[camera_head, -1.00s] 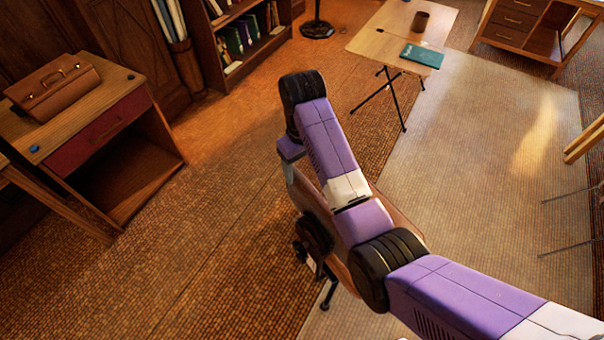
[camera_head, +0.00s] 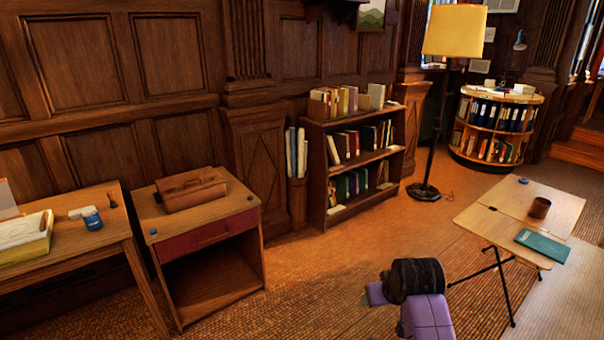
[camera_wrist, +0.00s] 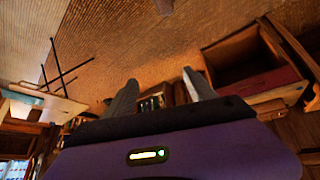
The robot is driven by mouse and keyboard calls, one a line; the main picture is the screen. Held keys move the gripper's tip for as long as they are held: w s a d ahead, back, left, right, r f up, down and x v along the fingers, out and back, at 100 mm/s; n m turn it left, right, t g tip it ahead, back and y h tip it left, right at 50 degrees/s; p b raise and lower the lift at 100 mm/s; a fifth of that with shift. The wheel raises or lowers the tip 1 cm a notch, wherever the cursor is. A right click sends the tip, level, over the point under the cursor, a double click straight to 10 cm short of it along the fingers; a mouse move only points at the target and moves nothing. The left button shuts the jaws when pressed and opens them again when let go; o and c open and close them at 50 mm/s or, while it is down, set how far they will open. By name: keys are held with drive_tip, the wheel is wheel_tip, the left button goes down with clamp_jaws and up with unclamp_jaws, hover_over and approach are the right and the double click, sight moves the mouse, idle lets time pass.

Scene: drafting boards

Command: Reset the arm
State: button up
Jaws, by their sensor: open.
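My gripper (camera_wrist: 158,100) shows in the wrist view with its two grey fingers apart and nothing between them. The wrist view looks upside down at the room, with the woven floor at the top. In the head view only the upper part of my purple and black arm shows at the bottom, right of centre; the gripper itself is out of that view. No object is held.
A folding table (camera_head: 480,218) with a brown cup (camera_head: 540,207) and teal book (camera_head: 543,245) stands right. A cabinet (camera_head: 210,232) bears a leather case (camera_head: 191,190). A desk (camera_head: 85,250) is at left, a bookcase (camera_head: 318,185) and floor lamp (camera_head: 424,191) behind. Floor between is clear.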

drive_tip(key=s+t, duration=0.1)
drive_tip(key=t, duration=0.1)
drive_tip(key=s+t, duration=0.1)
drive_tip(key=s, duration=0.1)
drive_tip(key=s+t, duration=0.1)
drive_tip(key=t, duration=0.1)
drive_tip(key=shift+s+d+f+m+t, duration=0.15)
drive_tip(key=shift+s+f+m+t, duration=0.15)
drive_tip(key=shift+s+f, duration=0.05)
drive_tip(key=s+t, duration=0.1)
drive_tip(key=s, duration=0.2)
drive_tip(key=s+r+t, duration=0.1)
drive_tip(key=s, duration=0.3)
drive_tip(key=s+t, duration=0.1)
drive_tip(key=s, duration=0.3)
drive_tip(key=shift+s+r+b, duration=0.1)
drive_tip(key=shift+r+b, duration=0.05)
drive_tip(key=shift+b, duration=0.25)
drive_tip(key=s+r, duration=0.2)
drive_tip(key=s, duration=1.5)
drive_tip(key=s+r+m+b, duration=0.1)
drive_tip(key=s+r, duration=0.2)
drive_tip(key=s, duration=1.5)
drive_tip(key=shift+a+r, duration=0.15)
drive_tip(key=shift+a, duration=0.15)
